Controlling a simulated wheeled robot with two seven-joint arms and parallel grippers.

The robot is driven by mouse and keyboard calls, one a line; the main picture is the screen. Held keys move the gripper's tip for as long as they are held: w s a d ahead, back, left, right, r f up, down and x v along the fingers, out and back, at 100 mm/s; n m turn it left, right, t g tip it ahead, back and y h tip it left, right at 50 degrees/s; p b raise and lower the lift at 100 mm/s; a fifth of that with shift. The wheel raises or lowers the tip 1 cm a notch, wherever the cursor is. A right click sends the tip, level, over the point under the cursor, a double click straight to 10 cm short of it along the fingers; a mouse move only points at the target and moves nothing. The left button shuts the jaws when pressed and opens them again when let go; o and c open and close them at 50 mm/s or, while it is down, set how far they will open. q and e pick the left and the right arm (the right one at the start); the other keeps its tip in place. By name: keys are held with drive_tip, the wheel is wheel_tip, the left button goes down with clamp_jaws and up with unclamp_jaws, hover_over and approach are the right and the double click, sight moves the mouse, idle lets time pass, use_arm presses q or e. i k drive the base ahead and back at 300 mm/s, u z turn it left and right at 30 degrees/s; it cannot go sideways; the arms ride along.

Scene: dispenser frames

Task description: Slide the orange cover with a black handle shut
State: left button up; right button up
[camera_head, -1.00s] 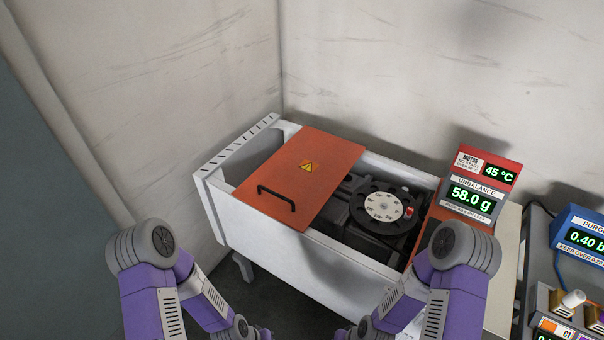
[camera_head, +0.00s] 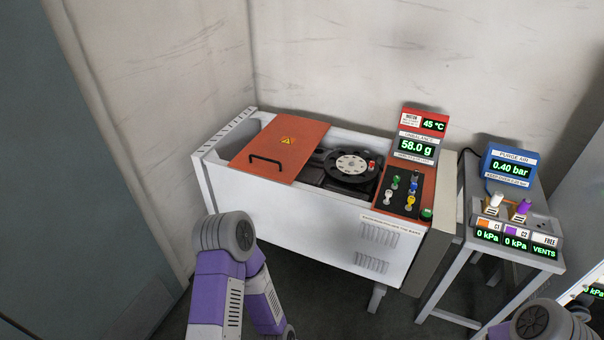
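The orange cover (camera_head: 293,143) with a yellow warning sign and a black handle (camera_head: 265,160) lies over the left part of the white machine (camera_head: 300,215). To its right the bay is open and a dark rotor wheel (camera_head: 352,166) shows in it. A narrow gap shows at the bay's left end, beside the cover. My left arm comes in at the lower left, in front of the machine, and its gripper is out of view. Only a bit of my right arm shows at the lower right corner, and its gripper is out of view. Neither arm touches the cover.
An orange control panel (camera_head: 410,205) with coloured knobs and a red display box (camera_head: 424,124) stands at the machine's right end. A grey side table (camera_head: 470,247) carries a blue purge air display (camera_head: 509,167). Walls stand close behind and left.

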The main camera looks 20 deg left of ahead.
sight(281, 149)
drive_tip(key=u, duration=1.1)
drive_tip(key=i, duration=1)
